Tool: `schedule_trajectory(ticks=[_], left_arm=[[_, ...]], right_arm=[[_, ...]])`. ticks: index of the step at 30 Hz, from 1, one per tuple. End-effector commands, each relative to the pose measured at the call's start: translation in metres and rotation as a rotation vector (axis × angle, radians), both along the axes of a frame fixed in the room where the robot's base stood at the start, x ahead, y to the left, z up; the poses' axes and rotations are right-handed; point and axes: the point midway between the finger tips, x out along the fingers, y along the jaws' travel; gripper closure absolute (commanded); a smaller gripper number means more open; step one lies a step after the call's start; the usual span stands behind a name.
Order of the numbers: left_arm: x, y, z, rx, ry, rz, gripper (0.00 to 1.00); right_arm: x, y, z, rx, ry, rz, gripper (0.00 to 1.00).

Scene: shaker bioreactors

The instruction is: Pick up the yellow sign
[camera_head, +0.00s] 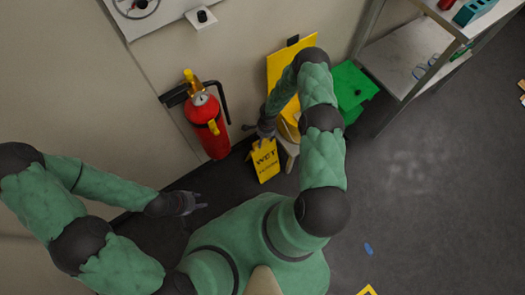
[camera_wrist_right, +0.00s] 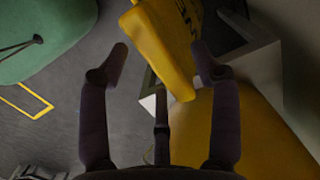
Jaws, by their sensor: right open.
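The yellow sign (camera_head: 265,162), with dark lettering reading "WET", stands on the dark floor near the wall. In the right wrist view the sign (camera_wrist_right: 165,45) reaches down from the top between my fingers, with its lettering at the upper right. My right gripper (camera_head: 253,136) is at the sign's upper edge in the head view. In the wrist view the right gripper (camera_wrist_right: 160,52) is open, one finger on each side of the sign; I cannot tell whether either touches it. My left gripper (camera_head: 203,200) is empty, its fingers apart, left of and below the sign.
A red fire extinguisher (camera_head: 208,125) hangs on the wall left of the sign. A yellow object (camera_head: 285,62) and a green one (camera_head: 353,85) stand behind my right arm. A metal shelf (camera_head: 400,62) is at the upper right. The floor at right is mostly clear.

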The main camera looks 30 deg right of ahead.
Motion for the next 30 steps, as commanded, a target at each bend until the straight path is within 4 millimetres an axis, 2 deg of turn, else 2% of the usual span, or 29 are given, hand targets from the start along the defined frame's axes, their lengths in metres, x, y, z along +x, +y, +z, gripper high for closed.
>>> schedule_trajectory(ticks=[1,6,30], left_arm=[[0.000,0.000,-0.009,0.000,0.000,0.000,0.60],[0.000,0.000,-0.020,0.000,0.000,0.000,0.60],[0.000,0.000,-0.023,0.000,0.000,0.000,0.60]], right_arm=[[-0.002,0.000,-0.012,0.001,0.001,0.000,0.37],[-0.002,0.002,-0.031,0.000,0.000,0.000,0.37],[-0.002,0.003,-0.036,0.000,0.001,0.000,0.37]])
